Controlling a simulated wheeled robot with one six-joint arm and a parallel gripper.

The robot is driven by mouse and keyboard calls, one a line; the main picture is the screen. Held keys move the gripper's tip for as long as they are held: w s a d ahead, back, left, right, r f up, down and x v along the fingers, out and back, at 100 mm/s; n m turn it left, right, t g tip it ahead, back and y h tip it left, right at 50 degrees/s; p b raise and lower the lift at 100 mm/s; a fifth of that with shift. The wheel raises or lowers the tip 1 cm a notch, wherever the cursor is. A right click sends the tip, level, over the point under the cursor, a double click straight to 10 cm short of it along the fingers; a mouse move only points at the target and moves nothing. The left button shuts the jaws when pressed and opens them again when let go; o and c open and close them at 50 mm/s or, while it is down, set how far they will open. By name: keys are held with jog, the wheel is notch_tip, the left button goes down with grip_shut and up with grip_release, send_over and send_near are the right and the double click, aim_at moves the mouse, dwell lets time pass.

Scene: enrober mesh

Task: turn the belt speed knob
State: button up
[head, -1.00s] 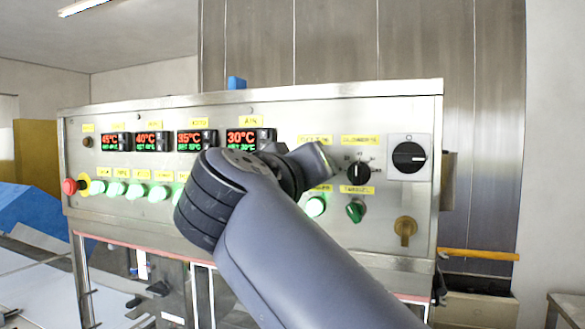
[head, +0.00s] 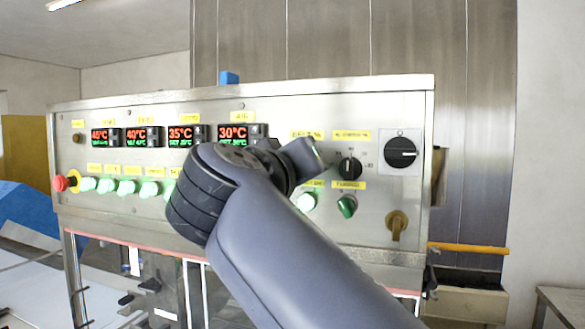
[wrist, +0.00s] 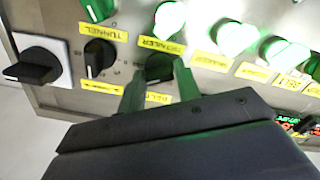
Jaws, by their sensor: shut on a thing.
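The belt speed knob (wrist: 160,68) is a black knob on the steel panel in the wrist view, above a partly covered yellow label (wrist: 158,98) that seems to begin "BEL". My gripper (wrist: 161,76) has one finger on each side of the knob and is shut on it. The fingers cover part of it, so its pointer angle cannot be read. In the head view my gripper (head: 314,152) is against the panel and hides this knob.
A similar black knob (head: 349,167), a green knob (head: 347,206) and a black rotary switch (head: 401,152) are close by. Lit green buttons (head: 127,187), a red stop button (head: 60,183) and temperature displays (head: 181,135) fill the left side. A brass key-like handle (head: 396,224) sticks out lower right.

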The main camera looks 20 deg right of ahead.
jog(key=shift+n, duration=0.3)
jog(key=shift+n+p, duration=0.9)
jog(key=shift+n, duration=2.7)
jog(key=o, duration=0.9)
jog(key=shift+a, duration=0.1)
